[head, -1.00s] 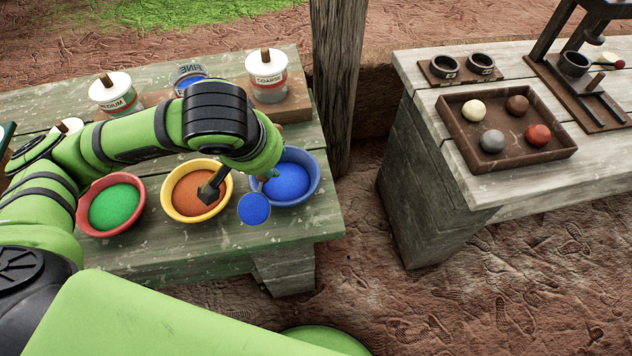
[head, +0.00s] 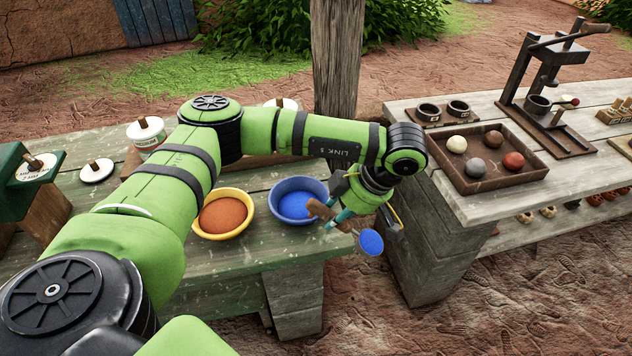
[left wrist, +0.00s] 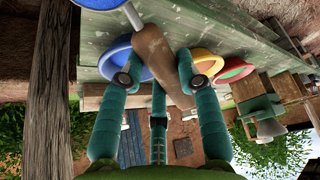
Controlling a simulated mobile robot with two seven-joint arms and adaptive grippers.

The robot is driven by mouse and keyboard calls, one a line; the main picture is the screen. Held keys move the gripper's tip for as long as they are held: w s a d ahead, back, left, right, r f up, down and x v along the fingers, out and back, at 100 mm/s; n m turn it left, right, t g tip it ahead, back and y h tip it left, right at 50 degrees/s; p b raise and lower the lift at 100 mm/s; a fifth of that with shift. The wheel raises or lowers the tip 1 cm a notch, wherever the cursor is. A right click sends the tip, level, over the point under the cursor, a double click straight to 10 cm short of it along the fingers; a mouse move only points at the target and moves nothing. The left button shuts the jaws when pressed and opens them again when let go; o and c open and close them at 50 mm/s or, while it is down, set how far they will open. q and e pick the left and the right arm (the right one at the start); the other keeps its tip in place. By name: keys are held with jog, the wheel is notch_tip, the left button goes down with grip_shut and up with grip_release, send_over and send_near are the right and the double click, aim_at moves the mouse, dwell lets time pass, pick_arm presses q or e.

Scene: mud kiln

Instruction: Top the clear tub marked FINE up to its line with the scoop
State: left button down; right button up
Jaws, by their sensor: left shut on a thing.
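My left gripper (head: 338,213) is shut on the wooden handle of the scoop (head: 370,243). The scoop's round bowl is filled with blue material and is held past the right end of the left table. In the left wrist view the handle (left wrist: 155,62) lies between the fingers and the bowl is cut off at the top edge. A blue bowl (head: 322,187) of blue material stands on the table, left of the scoop. The tub marked FINE cannot be made out now; my left arm covers that part of the table. My right gripper is not in view.
A yellow bowl (head: 248,193) of orange material stands beside the blue one. A tub (head: 147,136) and a loose white lid (head: 96,171) are at the back left. A wooden post (head: 338,60) stands behind my arm. The right table holds a ball tray (head: 535,175) and a press.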

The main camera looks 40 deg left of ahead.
pick_arm(q)
jog(key=w+a+n+h+p, duration=0.2)
jog(key=a+n, duration=0.1)
jog(key=n, duration=1.3)
jog(key=w+a+n+t+h+p, duration=0.1)
jog(key=w+a+n+h+p, duration=0.1)
jog(key=n, duration=1.4)
jog(key=shift+w+a+r+h, duration=0.15)
jog(key=shift+w+a+h, duration=0.15)
jog(key=shift+a+h, duration=0.3)
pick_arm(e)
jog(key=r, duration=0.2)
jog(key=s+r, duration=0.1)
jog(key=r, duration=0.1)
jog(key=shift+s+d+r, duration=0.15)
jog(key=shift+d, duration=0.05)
pick_arm(q)
jog(key=shift+a, duration=0.1)
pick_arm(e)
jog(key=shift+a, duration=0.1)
